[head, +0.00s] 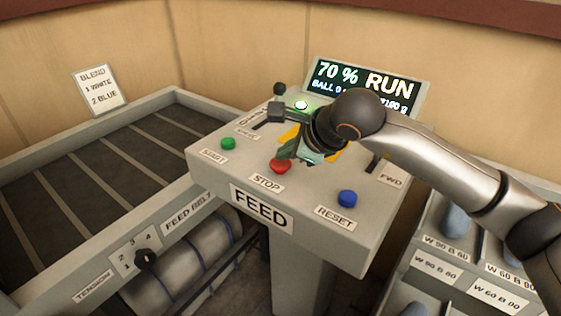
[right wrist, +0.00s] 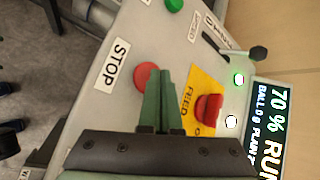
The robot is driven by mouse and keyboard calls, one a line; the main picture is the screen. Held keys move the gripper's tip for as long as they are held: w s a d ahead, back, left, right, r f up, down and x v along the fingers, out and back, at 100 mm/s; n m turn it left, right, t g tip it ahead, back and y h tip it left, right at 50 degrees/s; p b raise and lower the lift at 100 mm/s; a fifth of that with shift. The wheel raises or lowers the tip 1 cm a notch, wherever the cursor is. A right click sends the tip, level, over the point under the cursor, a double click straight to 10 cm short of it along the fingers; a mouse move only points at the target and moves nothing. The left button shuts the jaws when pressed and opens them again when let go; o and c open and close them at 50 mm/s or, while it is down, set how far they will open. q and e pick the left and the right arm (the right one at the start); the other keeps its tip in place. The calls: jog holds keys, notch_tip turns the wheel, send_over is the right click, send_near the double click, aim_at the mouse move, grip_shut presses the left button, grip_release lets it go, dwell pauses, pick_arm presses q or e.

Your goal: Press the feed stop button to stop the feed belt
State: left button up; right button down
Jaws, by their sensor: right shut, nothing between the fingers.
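The red feed stop button (head: 280,167) sits above the STOP label (head: 266,183) on the grey FEED console (head: 200,160). It also shows in the right wrist view (right wrist: 143,74), partly covered by my fingers. My right gripper (head: 286,154) is shut and empty, its green fingertips over the button's far edge. I cannot tell whether they touch it. The display (head: 365,87) reads 70 % and RUN. My left gripper is not in view.
A green button (head: 228,143) and a blue RESET button (head: 347,198) flank the stop button. A second red knob (right wrist: 207,110) stands on a yellow plate (right wrist: 205,75) close by my fingers. The feed belt (head: 90,170) lies left; labelled bins (head: 450,255) stand right.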

aim_at(286, 165)
jog(key=shift+f+b, duration=0.35)
jog(key=shift+b, duration=0.05)
jog(key=shift+r, duration=0.1)
dwell(0.6)
jog(key=shift+r+p, duration=0.3)
jog(key=shift+r, duration=0.55)
jog(key=shift+r+p, duration=1.15)
jog(key=shift+r, duration=1.4)
jog(key=shift+f, duration=0.1)
